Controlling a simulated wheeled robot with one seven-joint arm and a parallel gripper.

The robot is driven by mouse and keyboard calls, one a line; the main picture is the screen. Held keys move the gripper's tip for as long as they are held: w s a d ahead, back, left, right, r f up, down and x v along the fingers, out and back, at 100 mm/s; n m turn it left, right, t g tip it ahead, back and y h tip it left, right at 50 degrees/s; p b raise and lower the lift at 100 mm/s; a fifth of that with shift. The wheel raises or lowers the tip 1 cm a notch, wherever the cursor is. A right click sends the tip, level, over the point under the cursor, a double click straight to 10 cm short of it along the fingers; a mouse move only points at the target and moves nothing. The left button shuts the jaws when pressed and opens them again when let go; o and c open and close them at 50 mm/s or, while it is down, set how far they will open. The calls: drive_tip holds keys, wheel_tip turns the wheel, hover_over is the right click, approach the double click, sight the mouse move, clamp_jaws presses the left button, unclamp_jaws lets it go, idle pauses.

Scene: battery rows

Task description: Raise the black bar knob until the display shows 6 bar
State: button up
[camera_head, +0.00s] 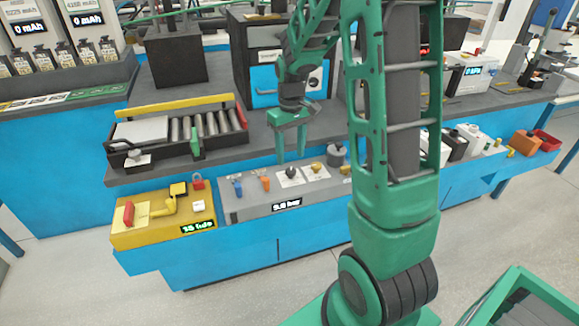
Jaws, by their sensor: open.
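The black bar knob (291,172) stands on a white plate on top of the long grey panel (250,208), in the middle of the picture. The small display (287,205) on the panel's front shows a number and "bar"; it looks like 5.0 or 5.5, too small to be sure. My gripper (291,158) hangs over the panel with its fingers pointing down, open and empty. Its fingertips appear just above the black knob; I cannot tell whether they touch it.
Blue and orange levers (265,182) stand left of the knob, and a yellow knob (316,167) stands close on its right. A yellow box (165,215) with a red handle is at the left. A roller tray (180,135) lies behind. My arm hides the panel's right end.

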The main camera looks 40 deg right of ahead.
sight(291, 170)
wheel_tip(291, 170, down, 6)
idle(0.4)
